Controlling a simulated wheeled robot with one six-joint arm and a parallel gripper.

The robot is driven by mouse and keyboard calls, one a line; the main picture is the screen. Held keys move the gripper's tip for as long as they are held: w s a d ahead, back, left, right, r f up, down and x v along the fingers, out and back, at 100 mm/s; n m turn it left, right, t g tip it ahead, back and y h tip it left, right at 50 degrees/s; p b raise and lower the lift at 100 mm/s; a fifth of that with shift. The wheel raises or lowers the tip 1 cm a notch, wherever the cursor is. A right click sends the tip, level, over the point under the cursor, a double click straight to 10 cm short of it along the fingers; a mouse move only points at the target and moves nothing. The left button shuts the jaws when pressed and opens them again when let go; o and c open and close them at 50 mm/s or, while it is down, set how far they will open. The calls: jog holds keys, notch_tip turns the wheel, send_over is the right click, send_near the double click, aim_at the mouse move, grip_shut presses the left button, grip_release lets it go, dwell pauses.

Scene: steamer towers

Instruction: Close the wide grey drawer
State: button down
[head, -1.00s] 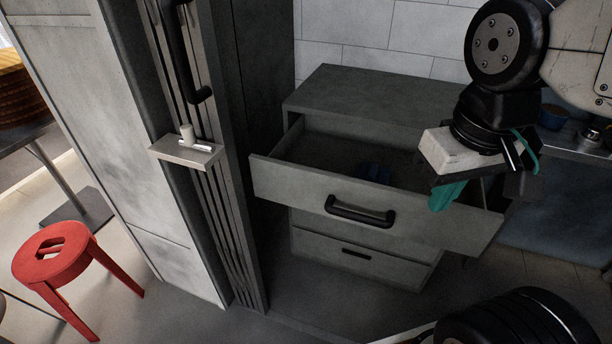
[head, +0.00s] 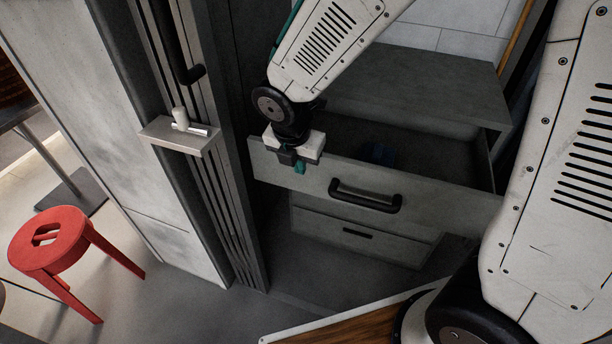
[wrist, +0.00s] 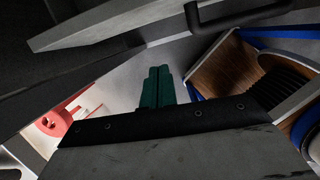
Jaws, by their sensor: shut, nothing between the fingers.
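The wide grey drawer (head: 445,205) is the top one of a grey cabinet (head: 410,85) and stands pulled out. Its front carries a black bar handle (head: 365,197), which also shows at the top of the wrist view (wrist: 240,14). A small blue thing (head: 378,153) lies inside. My gripper (head: 300,168) is at the left end of the drawer front, left of the handle. Its green fingers (wrist: 157,88) are shut together with nothing between them. I cannot tell whether they touch the drawer front.
A shut lower drawer (head: 345,238) sits below. Left of the cabinet is a tall dark frame with a small grey ledge (head: 178,138) holding a white fitting. A red stool (head: 60,240) stands at far left. The floor (head: 225,305) in front is partly clear.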

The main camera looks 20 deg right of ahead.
aim_at(306, 177)
jog(key=shift+n, duration=0.4)
jog(key=x, duration=0.3)
jog(key=w+x, duration=0.1)
jog(key=x, duration=0.3)
jog(key=w+d+x, duration=0.1)
jog(key=x, duration=0.3)
jog(key=shift+w+r, duration=0.15)
jog(key=shift+r, duration=0.05)
jog(key=shift+w+d, duration=0.35)
jog(key=shift+w, duration=0.1)
